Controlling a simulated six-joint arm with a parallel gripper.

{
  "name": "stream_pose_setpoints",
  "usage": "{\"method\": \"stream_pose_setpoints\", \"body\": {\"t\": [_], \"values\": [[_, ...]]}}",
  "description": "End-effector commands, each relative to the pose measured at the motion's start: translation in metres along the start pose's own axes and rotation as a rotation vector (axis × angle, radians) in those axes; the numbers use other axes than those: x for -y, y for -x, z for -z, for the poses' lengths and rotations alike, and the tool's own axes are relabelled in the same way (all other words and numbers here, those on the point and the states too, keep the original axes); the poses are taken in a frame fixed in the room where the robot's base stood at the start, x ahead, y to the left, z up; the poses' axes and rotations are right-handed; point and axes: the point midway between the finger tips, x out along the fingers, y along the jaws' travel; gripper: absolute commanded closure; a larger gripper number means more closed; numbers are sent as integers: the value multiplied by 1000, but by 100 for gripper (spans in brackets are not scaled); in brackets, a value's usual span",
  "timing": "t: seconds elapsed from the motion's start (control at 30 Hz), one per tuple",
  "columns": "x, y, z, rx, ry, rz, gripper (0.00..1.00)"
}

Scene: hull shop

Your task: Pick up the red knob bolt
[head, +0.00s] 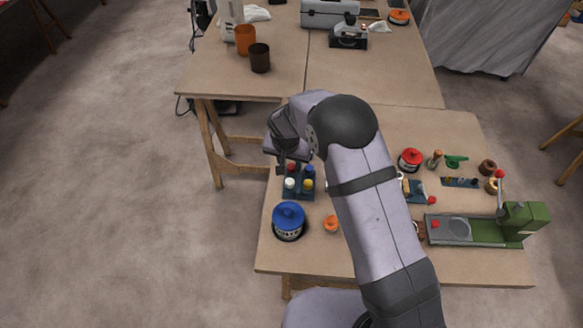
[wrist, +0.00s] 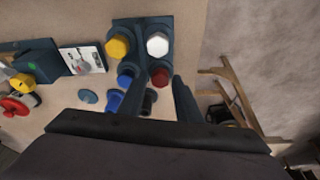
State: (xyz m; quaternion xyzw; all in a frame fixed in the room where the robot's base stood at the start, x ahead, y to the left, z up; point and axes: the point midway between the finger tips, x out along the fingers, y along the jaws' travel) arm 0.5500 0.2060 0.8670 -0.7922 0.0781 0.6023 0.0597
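The red knob bolt (wrist: 160,77) stands in a dark blue-grey rack (wrist: 137,61) in the wrist view, and its red top (head: 291,168) shows in the head view at the rack's back left. My gripper (wrist: 160,77) is open, one fingertip on either side of the red knob in the wrist view. In the head view my gripper (head: 291,161) is directly at the rack's back edge. I cannot tell how far above the knob the fingertips are, or whether they touch it. The bolt's shaft is hidden.
White (wrist: 157,44), yellow (wrist: 117,46) and blue (wrist: 125,77) knobs share the rack, close to the red one. A blue-lidded tin (head: 289,219) and an orange piece (head: 331,224) stand nearby. A green vise-like tool (head: 521,221) is at right.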

Motion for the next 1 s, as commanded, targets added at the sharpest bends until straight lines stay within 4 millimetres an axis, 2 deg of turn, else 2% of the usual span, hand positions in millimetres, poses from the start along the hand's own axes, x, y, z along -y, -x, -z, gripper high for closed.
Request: {"method": "stream_pose_setpoints", "body": {"t": [0.1,0.17,0.23,0.27,0.67,0.87,1.0], "values": [[0,0,0,0,0,0,69],[0,0,0,0,0,0,81],[0,0,0,0,0,0,97],[0,0,0,0,0,0,100],[0,6,2,-2,1,1,100],[1,28,9,-4,0,3,100],[1,52,15,-4,0,3,100]]}}
